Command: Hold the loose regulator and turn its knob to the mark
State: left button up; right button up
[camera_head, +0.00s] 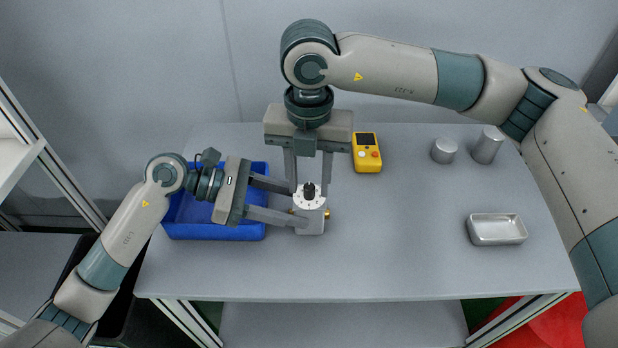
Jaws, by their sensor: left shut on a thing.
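The regulator (311,223) is a small grey block with a white dial face on top, a black knob (309,190) and a brass fitting at its right side. It stands upright near the middle of the table. My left gripper (299,204) reaches in from the left and is shut on the regulator's body. My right gripper (309,187) points down from above, with its fingers apart on either side of the knob. They appear clear of it. The mark on the dial is too small to make out.
A blue bin (215,232) stands behind my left gripper. Two grey cylinders (444,151) (487,146) stand at the back right, and a metal tray (497,230) is at the right. The front of the table is clear.

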aim_at(309, 185)
notch_tip(309, 185, up, 12)
dwell(0.8)
pick_arm(q)
jog(key=o, duration=1)
jog(key=v, duration=1)
jog(key=shift+a+r, duration=0.1)
jog(key=shift+a, duration=0.3)
jog(key=shift+a+r, duration=0.25)
jog(key=shift+a, duration=0.3)
